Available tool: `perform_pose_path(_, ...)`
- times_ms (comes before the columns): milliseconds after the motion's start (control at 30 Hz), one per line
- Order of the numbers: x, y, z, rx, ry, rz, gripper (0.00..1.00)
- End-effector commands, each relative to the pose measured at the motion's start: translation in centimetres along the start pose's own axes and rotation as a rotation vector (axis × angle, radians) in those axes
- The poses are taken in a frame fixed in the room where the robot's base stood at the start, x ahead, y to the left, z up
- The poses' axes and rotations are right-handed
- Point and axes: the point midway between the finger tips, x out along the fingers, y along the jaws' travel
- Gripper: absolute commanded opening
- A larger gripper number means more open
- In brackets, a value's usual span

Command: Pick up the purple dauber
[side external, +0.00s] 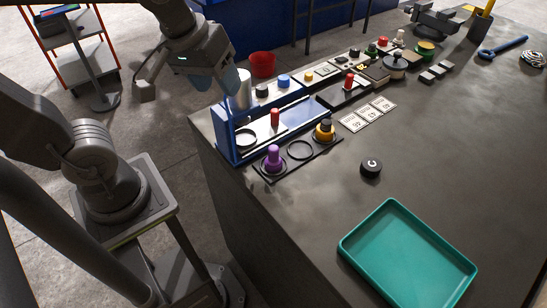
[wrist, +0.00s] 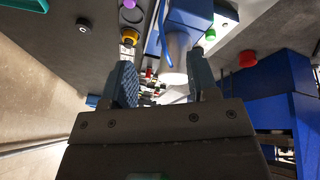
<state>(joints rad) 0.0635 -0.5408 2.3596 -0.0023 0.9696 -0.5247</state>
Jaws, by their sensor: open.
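The purple dauber (side external: 272,160) stands upright in the left ring of a dark holder plate near the front left of the bench. It also shows at the top edge of the wrist view (wrist: 129,4), partly cut off. My gripper (side external: 188,92) is open and empty. In the side view it hangs beyond the bench's left edge, up and left of the purple dauber and apart from it. Its two padded fingers (wrist: 163,80) show spread in the wrist view, with a white cylinder behind the gap. A yellow and black dauber (side external: 324,130) stands in the holder's right ring.
A blue press frame (side external: 228,139) with a red-handled piece (side external: 275,117) stands just behind the holder. A white cylinder (side external: 244,89) rises at its left. The holder's middle ring (side external: 300,150) is empty. A black puck (side external: 371,167) and teal tray (side external: 357,236) lie right. Bench space between is clear.

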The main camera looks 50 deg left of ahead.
Motion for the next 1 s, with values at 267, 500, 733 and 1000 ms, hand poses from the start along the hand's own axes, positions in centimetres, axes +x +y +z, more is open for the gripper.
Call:
perform_pose_path(267, 2.8, 4.4, -2.1, -0.645, -0.149, -0.143, 0.54)
perform_pose_path(500, 5.5, 7.3, -2.8, -1.090, -0.174, -0.305, 0.54)
perform_pose_path(733, 6.8, 8.2, -2.7, -1.246, -0.164, -0.367, 0.54)
perform_pose_path(1000, 11.2, 7.3, -1.2, -1.250, -0.164, -0.372, 0.54)
